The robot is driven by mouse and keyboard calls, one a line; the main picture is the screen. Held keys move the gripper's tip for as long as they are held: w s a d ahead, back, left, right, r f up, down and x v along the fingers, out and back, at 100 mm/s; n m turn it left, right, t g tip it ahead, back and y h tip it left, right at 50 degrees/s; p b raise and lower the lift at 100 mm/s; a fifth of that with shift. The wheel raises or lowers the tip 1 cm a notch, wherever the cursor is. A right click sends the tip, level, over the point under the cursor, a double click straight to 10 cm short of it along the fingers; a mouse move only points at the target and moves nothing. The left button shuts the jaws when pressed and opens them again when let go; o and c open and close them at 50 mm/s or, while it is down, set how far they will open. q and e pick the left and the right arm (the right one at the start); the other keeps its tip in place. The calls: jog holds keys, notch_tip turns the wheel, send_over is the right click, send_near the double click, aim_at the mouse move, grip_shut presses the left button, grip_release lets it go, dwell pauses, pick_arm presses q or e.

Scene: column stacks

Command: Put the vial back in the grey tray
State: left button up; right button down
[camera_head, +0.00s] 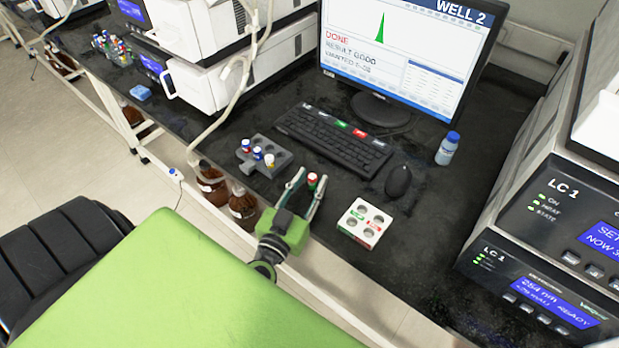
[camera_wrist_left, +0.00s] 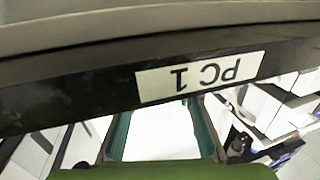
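The grey tray (camera_head: 283,158) stands near the front edge of the black bench in the head view, with several capped vials (camera_head: 257,153) in its near-left side. A single vial (camera_head: 312,181) with a red cap shows between my left gripper's fingertips, close to the right finger; I cannot tell if they touch. My left gripper (camera_head: 309,177) has its fingers spread, to the right of the grey tray. In the left wrist view its fingers (camera_wrist_left: 162,115) are apart, with a bright white area between them; no vial can be made out there. My right gripper is not in view.
A white block with round wells (camera_head: 364,223) stands right of my left gripper. The keyboard (camera_head: 334,139), mouse (camera_head: 398,181) and monitor (camera_head: 400,50) are behind. A blue-capped bottle (camera_head: 448,149) stands farther right. The bench edge with a "PC 1" label (camera_wrist_left: 200,77) crosses the wrist view.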

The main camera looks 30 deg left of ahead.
pick_arm(q)
jog(key=shift+r, duration=0.15)
jog(key=s+d+p, duration=0.2)
jog(key=s+p, duration=0.2)
jog(key=s, duration=0.7)
jog(key=shift+s, duration=0.4)
jog(key=shift+d, duration=0.1)
